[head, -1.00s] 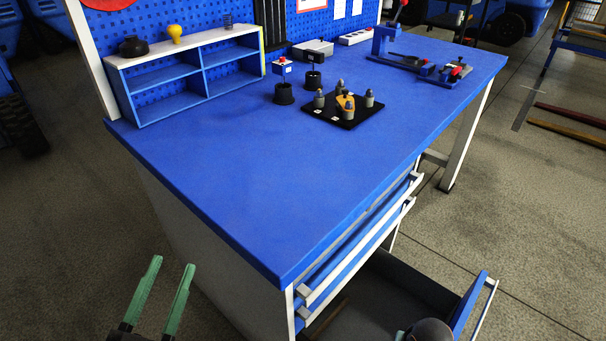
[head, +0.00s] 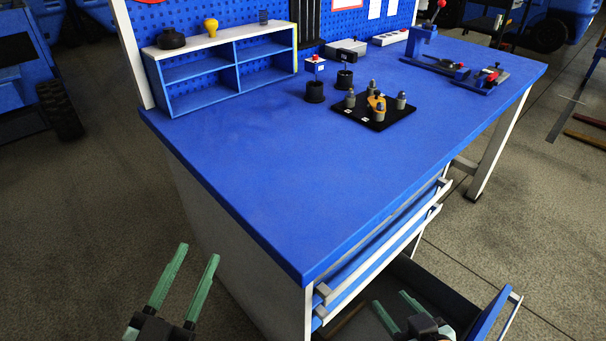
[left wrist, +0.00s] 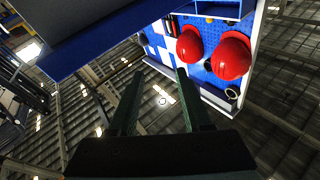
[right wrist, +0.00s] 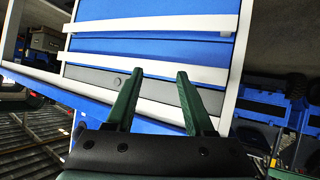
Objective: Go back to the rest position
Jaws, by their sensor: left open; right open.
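My left gripper (head: 184,284) is open and empty in the head view, low at the left, in front of the bench's near side and clear of it. Its two green fingers also show apart in the left wrist view (left wrist: 157,98). My right gripper (head: 396,312) is at the bottom of the head view, over the open lower drawer. In the right wrist view (right wrist: 155,95) its fingers are apart with nothing between them, facing the white drawer handles. Whether they touch anything cannot be told.
The blue workbench (head: 270,190) fills the middle; its front half is clear. A black plate (head: 380,122) with grey weights, black cups and a blue shelf (head: 205,97) stand at the back. The lower drawer (head: 490,312) sticks out near my right gripper. Red helmets (left wrist: 230,58) hang on a board.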

